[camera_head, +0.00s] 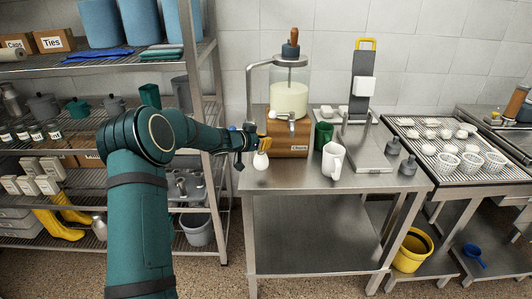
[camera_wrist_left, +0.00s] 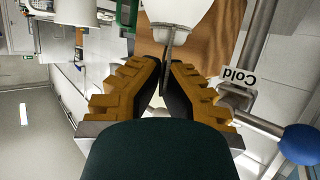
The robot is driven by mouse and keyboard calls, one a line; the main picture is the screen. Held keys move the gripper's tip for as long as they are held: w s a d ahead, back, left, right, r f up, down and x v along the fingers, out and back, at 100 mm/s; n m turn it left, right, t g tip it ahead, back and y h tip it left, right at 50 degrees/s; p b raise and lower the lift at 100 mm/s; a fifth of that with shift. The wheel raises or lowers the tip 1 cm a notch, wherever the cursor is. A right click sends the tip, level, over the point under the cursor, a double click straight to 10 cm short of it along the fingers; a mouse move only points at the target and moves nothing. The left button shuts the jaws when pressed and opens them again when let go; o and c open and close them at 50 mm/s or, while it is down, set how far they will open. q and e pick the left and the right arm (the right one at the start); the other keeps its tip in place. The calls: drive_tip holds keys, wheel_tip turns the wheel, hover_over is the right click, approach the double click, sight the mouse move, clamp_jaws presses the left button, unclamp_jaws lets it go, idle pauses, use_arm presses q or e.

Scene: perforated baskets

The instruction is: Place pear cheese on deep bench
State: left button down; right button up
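The white pear-shaped cheese (camera_head: 261,160) hangs below my left gripper (camera_head: 261,143) at the left edge of the steel table (camera_head: 340,190). In the left wrist view the cheese (camera_wrist_left: 178,14) shows at the top, cut by the frame edge. A thin dark tie (camera_wrist_left: 167,68) runs from it between the yellow fingers of the gripper (camera_wrist_left: 167,78), which are closed together on it. I cannot tell which surface is the deep bench. A second bench with a slatted top (camera_head: 415,125) stands at the right. My right gripper is not in view.
A wooden-based churn (camera_head: 289,140) stands right of the gripper. A green cup (camera_head: 323,135), white jug (camera_head: 333,161), scale (camera_head: 368,150) and grey weights (camera_head: 407,166) stand on the steel table. The right bench holds white round cheeses and perforated baskets (camera_head: 470,164). The table's front left is clear.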

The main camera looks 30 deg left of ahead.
sight(261, 155)
use_arm(q)
wheel_tip(261, 155, down, 4)
drive_tip(key=shift+r+b, duration=0.1)
drive_tip(key=shift+b, duration=0.55)
drive_tip(key=shift+r, duration=0.1)
drive_tip(key=c, duration=1.7)
unclamp_jaws()
drive_tip(key=o, duration=0.6)
drive_tip(key=shift+c, duration=0.2)
